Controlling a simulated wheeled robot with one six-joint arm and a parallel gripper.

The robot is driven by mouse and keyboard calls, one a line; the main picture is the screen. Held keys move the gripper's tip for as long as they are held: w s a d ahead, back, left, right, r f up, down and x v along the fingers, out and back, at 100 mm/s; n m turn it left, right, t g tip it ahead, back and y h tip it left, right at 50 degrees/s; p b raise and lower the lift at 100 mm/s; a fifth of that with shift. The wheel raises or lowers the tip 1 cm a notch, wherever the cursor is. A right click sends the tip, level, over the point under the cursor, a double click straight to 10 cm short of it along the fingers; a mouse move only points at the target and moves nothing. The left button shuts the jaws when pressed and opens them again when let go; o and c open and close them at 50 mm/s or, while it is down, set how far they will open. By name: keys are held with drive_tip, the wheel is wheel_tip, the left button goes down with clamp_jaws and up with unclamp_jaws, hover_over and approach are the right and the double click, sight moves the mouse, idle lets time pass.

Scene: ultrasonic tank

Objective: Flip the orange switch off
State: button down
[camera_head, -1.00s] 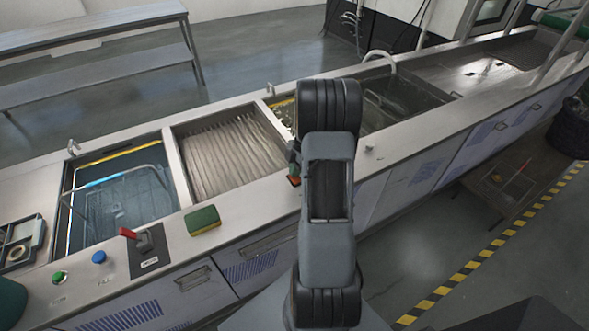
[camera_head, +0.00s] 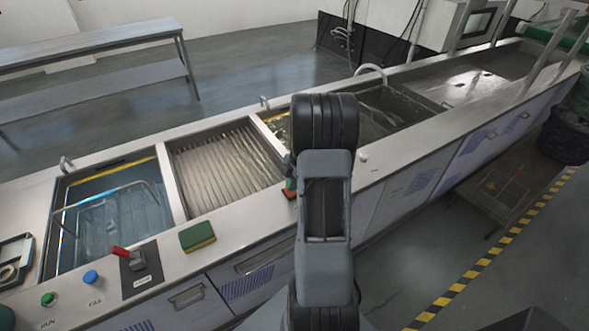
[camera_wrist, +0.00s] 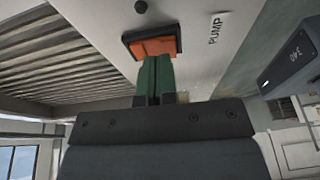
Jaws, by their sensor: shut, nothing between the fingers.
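The orange switch (camera_wrist: 152,47) is a rocker in a dark frame on the pale panel, beside the word PUMP in the wrist view. My gripper (camera_wrist: 157,60) has green fingers, shut together with nothing between them. Their tips overlap the lower part of the rocker in the picture; I cannot tell whether they press on it. Which way the rocker is tilted is unclear. In the head view, a small part of the orange switch (camera_head: 289,194) shows at the tank's front edge, left of my arm. The green fingers (camera_head: 290,182) show just above it; my arm hides the rest.
A green-yellow sponge (camera_head: 198,237), a red lever (camera_head: 122,252), a blue button (camera_head: 91,277) and a green button (camera_head: 48,299) line the front ledge at left. Open tank basins lie behind. A dark box (camera_wrist: 290,60) juts out at right in the wrist view.

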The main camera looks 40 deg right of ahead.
drive_tip(key=w+v, duration=0.2)
drive_tip(key=v, duration=1.1)
drive_tip(key=shift+a+r, duration=0.2)
drive_tip(key=shift+a, duration=0.05)
